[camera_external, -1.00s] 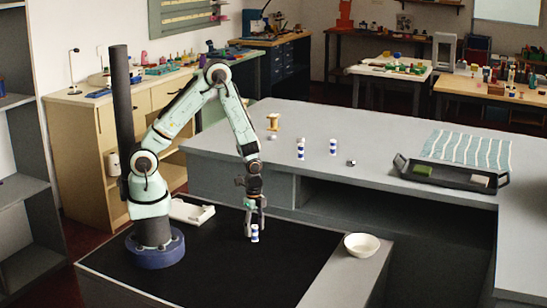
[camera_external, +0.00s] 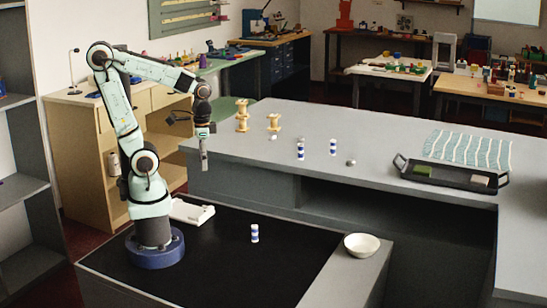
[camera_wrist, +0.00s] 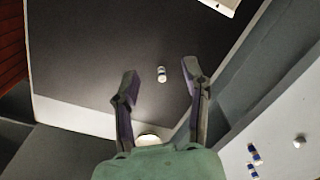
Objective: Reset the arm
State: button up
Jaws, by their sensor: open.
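My gripper (camera_external: 204,160) hangs high above the back edge of the black surface, pointing down and empty. In the wrist view my gripper (camera_wrist: 163,82) has its two fingers wide apart. A small white and blue cylinder (camera_external: 254,233) stands upright on the black surface, well below and to the right of my gripper. It also shows in the wrist view (camera_wrist: 162,74), far below and between the fingers in the picture.
A white tray (camera_external: 192,212) lies near my base. A white bowl (camera_external: 362,246) stands on the grey ledge. On the grey counter (camera_external: 270,170) are yellow spools (camera_external: 242,115), two blue-white cylinders (camera_external: 301,150), small balls and a black tray (camera_external: 451,178) beside a striped cloth (camera_external: 467,149).

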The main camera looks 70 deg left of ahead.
jog(key=s+n, duration=0.1)
jog(key=s+r+n, duration=0.1)
jog(key=s, duration=0.1)
jog(key=shift+s+a+n, duration=0.2)
jog(key=shift+n, duration=0.1)
